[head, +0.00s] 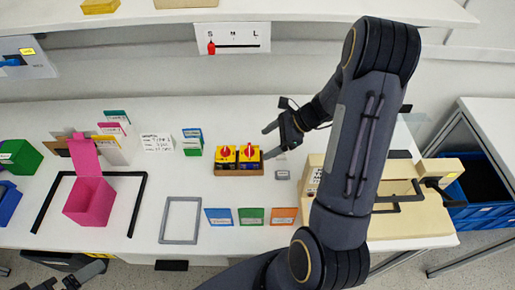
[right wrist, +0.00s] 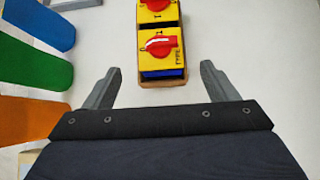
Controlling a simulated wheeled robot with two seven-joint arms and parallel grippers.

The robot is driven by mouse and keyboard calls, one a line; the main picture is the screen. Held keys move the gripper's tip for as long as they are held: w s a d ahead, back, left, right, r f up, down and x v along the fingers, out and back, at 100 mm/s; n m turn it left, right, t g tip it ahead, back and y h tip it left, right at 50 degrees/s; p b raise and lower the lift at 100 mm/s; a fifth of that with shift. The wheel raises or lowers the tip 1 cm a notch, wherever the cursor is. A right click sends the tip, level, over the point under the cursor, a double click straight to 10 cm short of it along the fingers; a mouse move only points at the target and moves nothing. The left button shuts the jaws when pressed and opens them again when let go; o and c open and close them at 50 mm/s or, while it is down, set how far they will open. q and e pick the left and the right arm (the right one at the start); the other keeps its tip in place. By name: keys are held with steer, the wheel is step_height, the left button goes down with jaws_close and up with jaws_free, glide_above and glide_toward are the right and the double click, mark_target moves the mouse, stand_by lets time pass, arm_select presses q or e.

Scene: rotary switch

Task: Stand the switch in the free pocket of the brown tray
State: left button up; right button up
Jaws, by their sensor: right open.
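Two yellow switches with red rotary knobs, a left one (head: 226,154) and a right one (head: 249,154), stand upright side by side in the brown tray (head: 238,172). In the right wrist view the near switch (right wrist: 161,48) and far switch (right wrist: 157,10) show in a line, with the tray's brown rim (right wrist: 164,83) below. No empty pocket is visible. My right gripper (head: 267,143) is open and empty, just right of the tray. Its fingers (right wrist: 158,85) are spread apart, short of the near switch. My left gripper (head: 88,272) is partly visible at the bottom left; its opening is unclear.
A pink bin (head: 90,202) inside a black frame stands at left. A grey frame (head: 180,220) and blue, green and orange cards (head: 251,216) lie in front of the tray. A small grey block (head: 282,175) lies right of it. A beige case (head: 410,222) stands at right.

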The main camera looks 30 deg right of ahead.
steer(key=s+a+r+n+h, duration=0.1)
steer(key=s+a+r+n, duration=0.4)
steer(key=r+n, duration=0.15)
steer(key=s+a+r+n, duration=0.4)
steer(key=s+r+n, duration=0.15)
steer(key=r, duration=0.25)
steer(key=s+a+r+n+t+h, duration=0.1)
steer(key=s+a+n+h, duration=0.2)
steer(key=s+n, duration=0.5)
steer(key=n, duration=0.2)
steer(key=shift+s+a+n, duration=0.2)
steer(key=shift+a+n, duration=0.1)
